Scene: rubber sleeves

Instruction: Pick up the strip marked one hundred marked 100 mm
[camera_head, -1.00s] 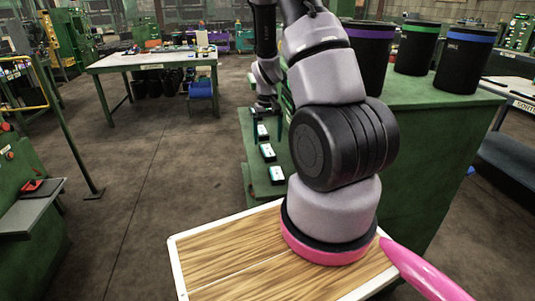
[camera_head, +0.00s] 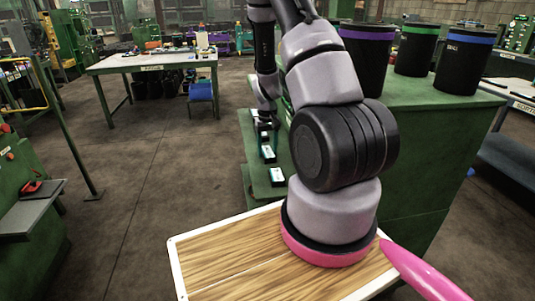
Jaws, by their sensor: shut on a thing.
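Small dark blocks with pale, teal-edged tops, which look like the strips, lie in a row on a low green ledge. The nearest strip (camera_head: 276,176) and the middle strip (camera_head: 268,153) show clearly. A farther one (camera_head: 263,135) is partly covered by my gripper (camera_head: 266,129). My gripper is low over the far part of the row, pointing down, small in this view. It is shut on a strip, but its fingertips are hard to make out and I cannot tell which one it holds. No marking on the strips is legible.
A green cabinet (camera_head: 430,150) right of the ledge carries dark bins with a purple (camera_head: 367,60), a green (camera_head: 418,45) and a blue band (camera_head: 464,60). My wood-topped base fills the foreground. A worktable (camera_head: 150,62) stands back left. Floor left of the ledge is clear.

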